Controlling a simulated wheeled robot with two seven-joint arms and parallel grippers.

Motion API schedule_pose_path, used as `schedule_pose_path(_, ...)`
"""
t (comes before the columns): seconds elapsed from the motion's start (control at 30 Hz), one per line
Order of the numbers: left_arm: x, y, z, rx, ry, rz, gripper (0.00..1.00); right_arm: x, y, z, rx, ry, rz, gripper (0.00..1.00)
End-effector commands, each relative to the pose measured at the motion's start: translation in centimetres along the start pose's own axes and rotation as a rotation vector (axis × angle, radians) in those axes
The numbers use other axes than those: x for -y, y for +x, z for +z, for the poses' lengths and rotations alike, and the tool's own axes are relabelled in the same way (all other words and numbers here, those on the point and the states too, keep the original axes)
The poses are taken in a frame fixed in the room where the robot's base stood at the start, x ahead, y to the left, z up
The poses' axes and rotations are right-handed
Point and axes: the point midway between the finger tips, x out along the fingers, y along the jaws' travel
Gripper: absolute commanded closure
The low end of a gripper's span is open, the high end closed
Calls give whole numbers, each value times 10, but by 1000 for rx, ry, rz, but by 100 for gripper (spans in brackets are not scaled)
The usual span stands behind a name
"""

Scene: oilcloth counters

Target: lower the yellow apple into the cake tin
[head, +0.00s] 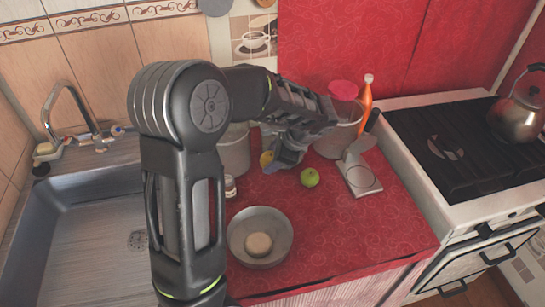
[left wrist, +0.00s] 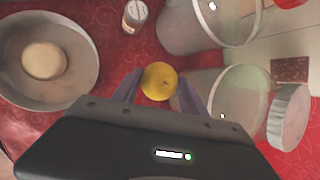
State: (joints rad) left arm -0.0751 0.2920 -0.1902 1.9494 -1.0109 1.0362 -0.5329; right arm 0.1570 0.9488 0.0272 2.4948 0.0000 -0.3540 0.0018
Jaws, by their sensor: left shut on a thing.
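The yellow apple (head: 266,159) is small and partly hidden by my left gripper (head: 279,165) in the head view. In the left wrist view the yellow apple (left wrist: 159,81) sits between the fingertips of my left gripper (left wrist: 157,88), which is shut on it. The cake tin appears to be the round grey metal pan (head: 283,232) at the front of the red counter, nearer than the gripper. A pale round bun lies inside it. The tin also shows at the left of the left wrist view (left wrist: 83,72), apart from the apple. My right gripper is not in view.
A green apple (head: 310,178) lies right of the gripper. A small jar (head: 230,187) is behind the tin. Sink left, stove right; front right counter is clear.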

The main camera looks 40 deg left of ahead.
Motion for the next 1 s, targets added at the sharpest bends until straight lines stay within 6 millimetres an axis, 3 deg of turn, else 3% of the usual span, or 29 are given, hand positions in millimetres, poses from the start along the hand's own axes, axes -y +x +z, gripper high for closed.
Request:
schedule_pose_path(0.27,-5,-7,3,0,0,0,92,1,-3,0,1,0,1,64)
schedule_pose_path(0.47,-22,-26,10,-1,1,-1,92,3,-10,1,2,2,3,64)
schedule_pose_path(0.7,-62,-52,19,-2,2,-2,92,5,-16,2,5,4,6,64)
schedule_pose_path(1.0,-127,-54,14,0,2,-2,92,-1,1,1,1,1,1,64)
